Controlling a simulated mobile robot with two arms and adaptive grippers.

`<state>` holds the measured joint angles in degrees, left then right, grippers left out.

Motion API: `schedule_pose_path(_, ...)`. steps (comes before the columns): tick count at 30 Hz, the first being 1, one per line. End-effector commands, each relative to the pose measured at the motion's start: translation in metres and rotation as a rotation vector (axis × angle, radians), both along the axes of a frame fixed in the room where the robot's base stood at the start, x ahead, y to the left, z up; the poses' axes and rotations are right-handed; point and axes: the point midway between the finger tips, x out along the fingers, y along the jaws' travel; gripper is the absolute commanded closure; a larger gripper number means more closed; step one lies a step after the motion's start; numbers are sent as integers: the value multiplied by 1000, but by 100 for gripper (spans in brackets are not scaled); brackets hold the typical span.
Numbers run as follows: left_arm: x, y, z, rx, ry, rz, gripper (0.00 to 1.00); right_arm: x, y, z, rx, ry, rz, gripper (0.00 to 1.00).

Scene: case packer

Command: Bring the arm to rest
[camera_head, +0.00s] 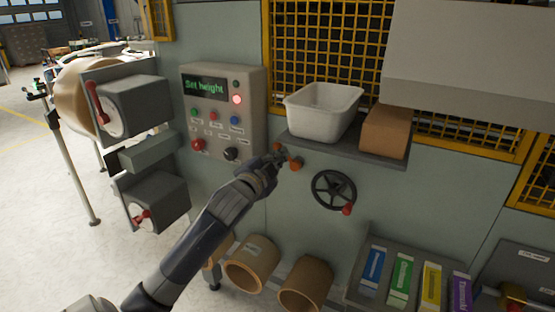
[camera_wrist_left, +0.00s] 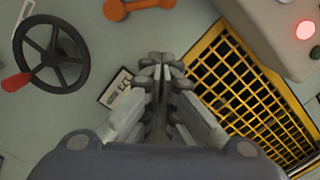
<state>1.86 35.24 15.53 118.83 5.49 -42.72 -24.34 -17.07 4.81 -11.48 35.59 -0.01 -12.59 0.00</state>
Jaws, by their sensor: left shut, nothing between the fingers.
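My left gripper (camera_head: 274,162) is shut and empty in the head view, in front of the grey machine panel (camera_head: 245,205). It is just left of a small orange handle (camera_head: 294,162) below the shelf; I cannot tell whether they touch in the head view. In the left wrist view the closed fingers (camera_wrist_left: 160,62) point at the panel, and the orange handle (camera_wrist_left: 138,7) is apart from them at the top. My right gripper is not in view.
A control box (camera_head: 224,110) reads "Set height" with a red light lit. A black handwheel (camera_head: 334,190) sits right of the gripper. A shelf (camera_head: 340,148) holds a white bin (camera_head: 322,110) and a brown box (camera_head: 385,130). Cardboard rolls (camera_head: 252,263) and coloured cartons (camera_head: 400,278) are below.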

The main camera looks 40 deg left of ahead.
Motion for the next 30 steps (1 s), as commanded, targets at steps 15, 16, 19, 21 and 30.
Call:
schedule_pose_path(15, 1, 0, -2, -2, 2, 0, 100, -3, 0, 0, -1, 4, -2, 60)
schedule_pose_path(16, 1, 1, -5, -6, 6, 1, 100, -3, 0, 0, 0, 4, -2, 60)
schedule_pose_path(19, 5, 4, -34, -38, 44, 8, 100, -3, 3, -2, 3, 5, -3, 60)
schedule_pose_path(21, 9, 8, -71, -81, 89, 17, 100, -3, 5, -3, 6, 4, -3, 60)
schedule_pose_path(30, -13, 0, -296, -305, 360, 76, 100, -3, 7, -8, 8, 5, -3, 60)
